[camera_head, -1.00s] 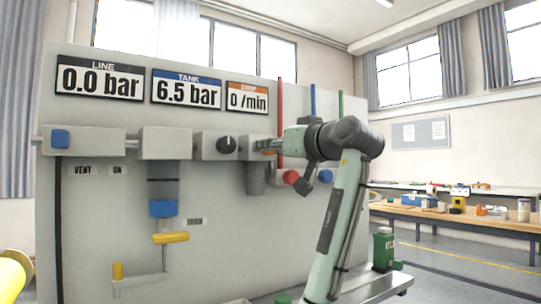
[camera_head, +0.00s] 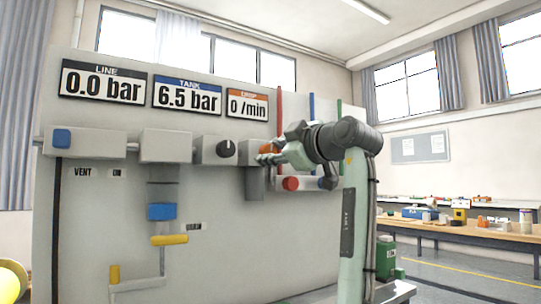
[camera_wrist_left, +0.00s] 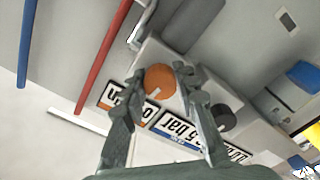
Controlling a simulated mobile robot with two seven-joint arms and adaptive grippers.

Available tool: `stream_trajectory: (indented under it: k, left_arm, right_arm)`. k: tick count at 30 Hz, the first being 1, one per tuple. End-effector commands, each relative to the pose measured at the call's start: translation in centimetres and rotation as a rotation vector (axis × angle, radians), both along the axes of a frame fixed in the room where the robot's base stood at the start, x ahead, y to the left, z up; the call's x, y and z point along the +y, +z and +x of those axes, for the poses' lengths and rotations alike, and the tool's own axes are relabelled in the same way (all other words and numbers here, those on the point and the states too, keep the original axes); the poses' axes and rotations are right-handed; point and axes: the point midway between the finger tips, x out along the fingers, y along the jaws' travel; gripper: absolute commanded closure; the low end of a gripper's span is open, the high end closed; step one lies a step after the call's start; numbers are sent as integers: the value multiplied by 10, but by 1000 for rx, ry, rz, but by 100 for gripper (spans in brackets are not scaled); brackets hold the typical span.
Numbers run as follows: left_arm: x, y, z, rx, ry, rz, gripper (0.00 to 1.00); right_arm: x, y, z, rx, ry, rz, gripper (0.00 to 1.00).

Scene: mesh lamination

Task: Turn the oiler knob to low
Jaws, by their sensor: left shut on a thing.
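The oiler knob (camera_head: 266,148) is the orange round knob on a grey block of the panel, under the drip display (camera_head: 247,105), which reads 0 /min. In the left wrist view the orange knob (camera_wrist_left: 160,79) sits between the two fingers, and a pale mark shows on its face. My left gripper (camera_head: 267,158) is at this knob; its fingers (camera_wrist_left: 158,76) are closed on the knob's sides. In the head view the fingers cover part of the knob. No low marking is readable. My right gripper is not in view.
A black knob (camera_head: 226,148) is just left of the oiler. A grey bowl (camera_head: 254,183) hangs below it, and a red knob (camera_head: 290,183) is close below right. Red, blue and green pipes rise nearby. A green container (camera_head: 386,257) stands at lower right.

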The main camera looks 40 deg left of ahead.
Motion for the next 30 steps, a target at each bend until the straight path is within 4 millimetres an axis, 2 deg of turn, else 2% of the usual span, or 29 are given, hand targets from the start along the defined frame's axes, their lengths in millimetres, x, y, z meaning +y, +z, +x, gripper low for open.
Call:
stream_trajectory:
  k: [10, 25, 26, 30]
  left_arm:
    - [0, 1, 0, -118, 1, -48, 100]
    - [0, 1, -1, -135, 1, -55, 100]
    - [0, 0, -1, -135, 1, -55, 70]
    - [0, 0, 0, -134, 0, -56, 53]
  right_arm:
    - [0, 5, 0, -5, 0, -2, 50]
    - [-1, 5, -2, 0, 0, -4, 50]
    - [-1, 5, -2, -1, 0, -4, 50]
    - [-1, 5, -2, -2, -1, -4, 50]
